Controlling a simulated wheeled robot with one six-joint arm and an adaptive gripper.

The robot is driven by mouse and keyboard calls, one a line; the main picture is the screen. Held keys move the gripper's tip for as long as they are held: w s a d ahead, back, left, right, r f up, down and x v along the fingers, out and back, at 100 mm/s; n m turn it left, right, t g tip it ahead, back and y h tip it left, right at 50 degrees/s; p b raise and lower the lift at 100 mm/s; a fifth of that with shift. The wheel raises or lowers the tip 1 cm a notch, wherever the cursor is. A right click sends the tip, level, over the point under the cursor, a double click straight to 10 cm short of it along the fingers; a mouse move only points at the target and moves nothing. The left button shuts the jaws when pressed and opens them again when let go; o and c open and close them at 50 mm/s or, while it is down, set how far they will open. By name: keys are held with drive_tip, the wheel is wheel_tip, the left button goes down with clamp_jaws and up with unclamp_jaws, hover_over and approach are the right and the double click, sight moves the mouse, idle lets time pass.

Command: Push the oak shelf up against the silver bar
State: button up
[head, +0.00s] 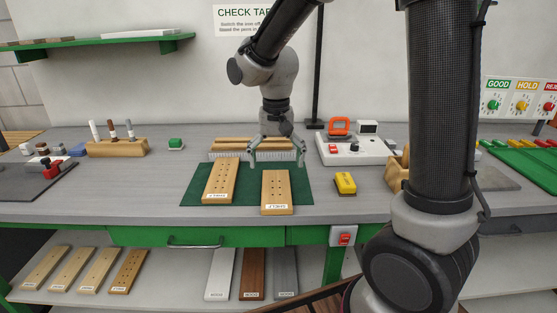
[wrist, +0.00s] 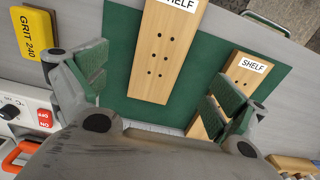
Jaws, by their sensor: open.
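Two pale wood boards labelled SHELF lie on a green mat (head: 240,198). The right one (head: 276,186) lies nearly straight and shows several dark holes in the wrist view (wrist: 160,60). The left one (head: 220,178) is slightly turned and shows at the right in the wrist view (wrist: 243,78). Both look like oak. A silver ribbed bar (head: 240,156) runs along the mat's back edge, partly hidden by my gripper. My gripper (head: 276,152) is open and empty above the bar, behind the right board. Its fingers spread on either side of that board's far end in the wrist view.
A yellow GRIT 240 block (head: 345,183) lies right of the mat. The bench front is clear.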

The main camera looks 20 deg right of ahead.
sight(276, 189)
drive_tip(key=shift+f, duration=0.1)
wheel_tip(276, 189, down, 8)
drive_tip(key=shift+a+r, duration=0.1)
drive_tip(key=shift+r, duration=0.1)
idle(0.3)
drive_tip(key=c, duration=1.2)
